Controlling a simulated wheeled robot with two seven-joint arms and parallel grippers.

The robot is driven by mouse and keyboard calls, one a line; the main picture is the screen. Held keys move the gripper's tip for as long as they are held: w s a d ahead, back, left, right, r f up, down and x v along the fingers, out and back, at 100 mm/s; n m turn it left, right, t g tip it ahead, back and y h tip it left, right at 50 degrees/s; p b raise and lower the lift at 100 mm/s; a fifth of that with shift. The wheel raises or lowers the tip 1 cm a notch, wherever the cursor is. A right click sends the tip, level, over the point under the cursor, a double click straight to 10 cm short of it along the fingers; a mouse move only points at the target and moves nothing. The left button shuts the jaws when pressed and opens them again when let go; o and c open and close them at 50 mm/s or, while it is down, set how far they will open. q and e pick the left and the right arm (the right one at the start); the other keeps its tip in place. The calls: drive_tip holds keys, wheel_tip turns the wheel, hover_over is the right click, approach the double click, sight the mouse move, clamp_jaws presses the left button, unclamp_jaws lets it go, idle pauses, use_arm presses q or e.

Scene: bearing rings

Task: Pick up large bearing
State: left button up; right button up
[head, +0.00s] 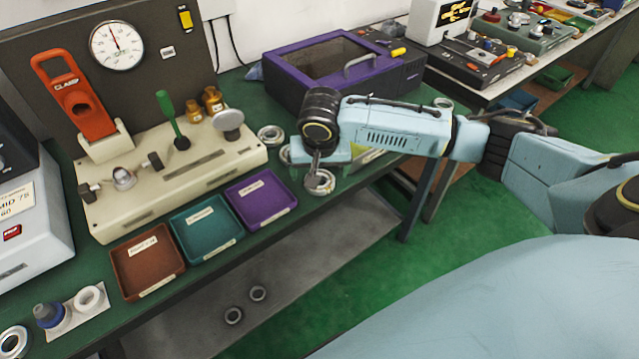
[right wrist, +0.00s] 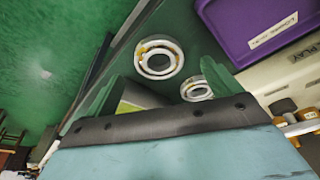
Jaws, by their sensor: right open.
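A large silver bearing ring (head: 320,190) lies flat near the front edge of the green bench, right of the purple tray. It also shows in the right wrist view (right wrist: 176,62), just beyond the fingertips. My right gripper (head: 318,166) is directly above and behind this ring, pointing down and partly covering it. In the right wrist view its green fingers (right wrist: 160,72) are apart with nothing held between them. A smaller-looking ring (right wrist: 196,90) lies near the right finger. My left gripper is not in view.
Brown (head: 148,262), teal (head: 207,228) and purple (head: 262,198) trays line the bench front. A cream fixture (head: 180,170) stands behind them, with another ring (head: 270,134) to its right. A purple box (head: 335,70) stands behind my arm. Several rings lie elsewhere, including two on the lower shelf (head: 310,270).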

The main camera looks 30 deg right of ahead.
sight(320, 184)
drive_tip(key=x, duration=0.3)
drive_tip(key=shift+f+b, duration=0.25)
drive_tip(key=shift+b, duration=0.1)
drive_tip(key=shift+r, duration=0.1)
drive_tip(key=c, duration=1.3)
